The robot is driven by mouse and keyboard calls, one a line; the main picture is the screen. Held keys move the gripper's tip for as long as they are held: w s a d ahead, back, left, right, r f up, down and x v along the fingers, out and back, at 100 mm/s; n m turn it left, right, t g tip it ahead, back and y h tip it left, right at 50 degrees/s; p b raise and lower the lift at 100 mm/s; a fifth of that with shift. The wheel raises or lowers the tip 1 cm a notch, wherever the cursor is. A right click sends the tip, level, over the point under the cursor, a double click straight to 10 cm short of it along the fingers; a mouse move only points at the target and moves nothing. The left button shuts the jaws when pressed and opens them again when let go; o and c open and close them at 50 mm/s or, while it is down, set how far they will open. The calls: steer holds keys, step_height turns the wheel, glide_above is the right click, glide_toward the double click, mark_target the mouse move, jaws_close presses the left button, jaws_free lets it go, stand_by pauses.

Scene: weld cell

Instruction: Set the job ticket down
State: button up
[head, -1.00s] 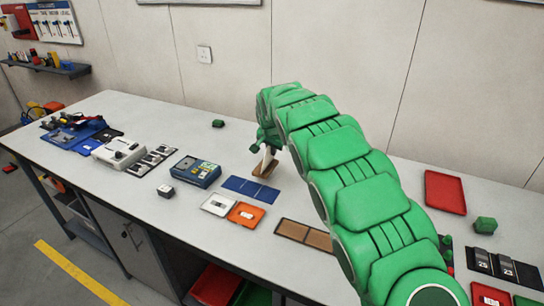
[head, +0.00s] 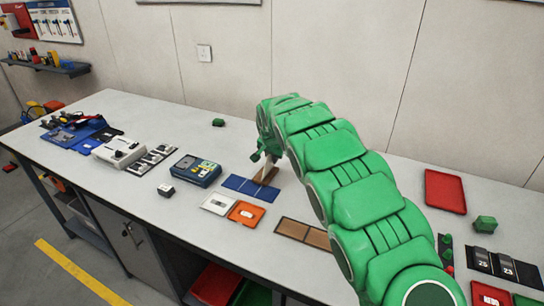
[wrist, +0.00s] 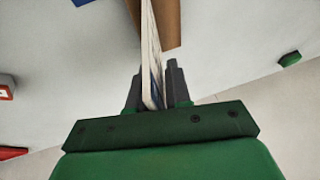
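The job ticket (wrist: 150,50) is a thin white card, seen nearly edge-on in the wrist view. It stands between the two dark fingers of my gripper (wrist: 157,88), which is shut on it. In the head view the ticket (head: 263,166) hangs down from my gripper (head: 259,155), close above the table. A brown wooden piece (head: 270,175) is right beside its lower end; it also shows in the wrist view (wrist: 169,22). I cannot tell whether the ticket touches it. My green arm hides part of this spot.
A blue mat (head: 243,188) lies just in front of the ticket. White (head: 217,204) and orange (head: 246,212) trays and a blue device (head: 196,170) are nearby. A green block (head: 218,122) lies behind. The table (head: 200,140) between it and the device is clear.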

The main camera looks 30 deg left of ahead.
steer(key=shift+o, duration=1.1)
steer(key=shift+r, duration=0.5)
steer(key=v, duration=1.2)
